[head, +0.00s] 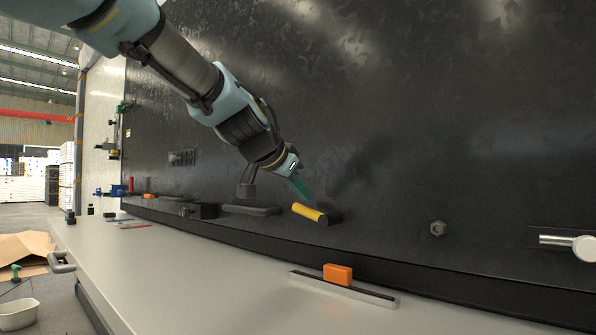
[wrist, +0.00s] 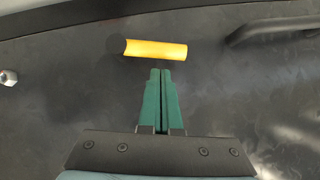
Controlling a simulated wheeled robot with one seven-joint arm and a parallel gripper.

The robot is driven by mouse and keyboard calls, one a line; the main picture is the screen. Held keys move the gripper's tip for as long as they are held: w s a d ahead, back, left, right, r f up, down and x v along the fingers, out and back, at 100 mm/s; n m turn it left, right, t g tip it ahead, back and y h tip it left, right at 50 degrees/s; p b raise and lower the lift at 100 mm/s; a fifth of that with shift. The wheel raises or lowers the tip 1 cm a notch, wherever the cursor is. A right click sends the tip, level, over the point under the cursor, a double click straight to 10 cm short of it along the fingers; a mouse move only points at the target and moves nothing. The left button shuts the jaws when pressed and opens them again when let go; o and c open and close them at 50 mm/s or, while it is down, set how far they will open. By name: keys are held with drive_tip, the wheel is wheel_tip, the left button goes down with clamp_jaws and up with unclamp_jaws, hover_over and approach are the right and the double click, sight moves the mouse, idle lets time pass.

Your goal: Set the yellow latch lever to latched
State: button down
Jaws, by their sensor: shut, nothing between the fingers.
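The yellow latch lever (head: 309,212) sticks out from a black round pivot (head: 331,217) on the dark panel, pointing left and slightly up in the head view. In the wrist view the yellow lever (wrist: 156,50) lies nearly level, with its black pivot (wrist: 116,46) at its left end. My gripper (head: 302,189) is just above the lever in the head view. In the wrist view the green fingertips of my gripper (wrist: 161,70) are together and empty, close to the lever's edge. A small gap seems to show between them and the lever; whether they touch is hard to tell.
A dark bar handle (head: 250,210) is left of the lever. A hex bolt (head: 438,229) and a silver handle (head: 560,240) are to the right. An orange block (head: 338,273) sits on a rail (head: 345,289) on the grey bench (head: 190,275) below.

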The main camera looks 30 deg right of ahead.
sight(302, 209)
drive_tip(key=shift+w+d+f, duration=0.1)
drive_tip(key=shift+w+f, duration=0.1)
drive_tip(key=shift+f, duration=0.4)
drive_tip(key=shift+f, duration=0.1)
drive_tip(key=b, duration=0.2)
drive_tip(key=f+b, duration=0.1)
drive_tip(key=b, duration=0.2)
drive_tip(key=shift+w+f+n+g, duration=0.2)
drive_tip(key=shift+w+n+g, duration=0.2)
drive_tip(key=shift+w+b, duration=0.1)
drive_tip(key=shift+b, duration=0.7)
drive_tip(key=shift+r, duration=0.15)
